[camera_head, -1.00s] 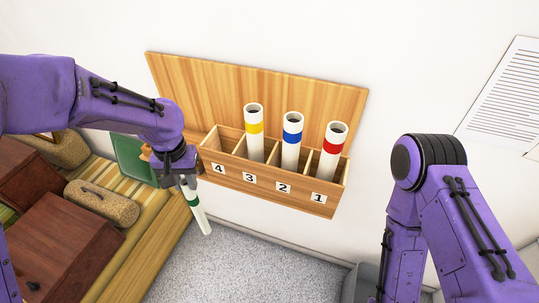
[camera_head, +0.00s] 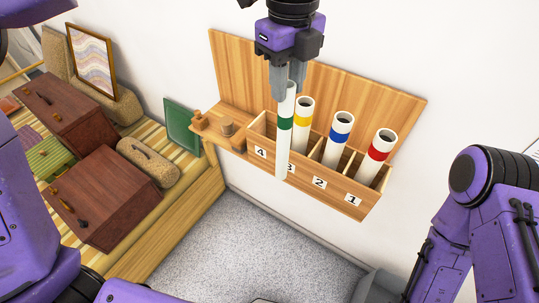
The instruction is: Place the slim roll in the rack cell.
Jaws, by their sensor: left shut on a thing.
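The slim roll (camera_head: 285,150) is white with a green band. My left gripper (camera_head: 288,86) is shut on its upper end, and it hangs nearly upright. In the picture it stands in front of the wooden rack (camera_head: 335,200), across the left part of the front wall, and its lower end partly covers label 3. Its lower end is not inside a cell. Cell 4 (camera_head: 262,128), at the rack's left end, looks empty. The yellow-banded roll (camera_head: 304,112), blue-banded roll (camera_head: 338,135) and red-banded roll (camera_head: 378,155) stand in cells 3, 2 and 1. My right gripper is out of view.
A wooden back panel (camera_head: 370,95) rises behind the rack. A small wooden shelf (camera_head: 232,140) with pegs joins its left end. A green panel (camera_head: 182,127), dark boxes (camera_head: 105,195), a cushion (camera_head: 148,164) and a framed print (camera_head: 92,60) are at left. Grey floor (camera_head: 240,245) is clear below.

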